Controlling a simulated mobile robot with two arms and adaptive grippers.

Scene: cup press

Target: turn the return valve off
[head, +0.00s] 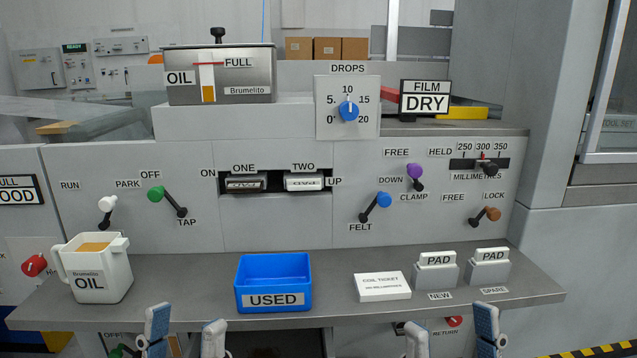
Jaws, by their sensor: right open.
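The label RETURN (445,333) shows below the front edge of the grey shelf. A small red knob (454,321) sits just above it, partly hidden under the shelf edge, so its setting cannot be read. My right gripper (451,325) is at the bottom of the picture, open, its two blue-grey fingers left and right of the knob in the picture. It appears empty, and I cannot tell how far in front of the knob it is. My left gripper (185,326) is at the bottom left, fingers apart and empty, below the shelf edge.
On the shelf (335,272) stand a white oil jug (97,280), a blue USED bin (273,298), a coil ticket (382,287) and two pads (436,277). The shelf overhangs the knob. Several levers line the panel above.

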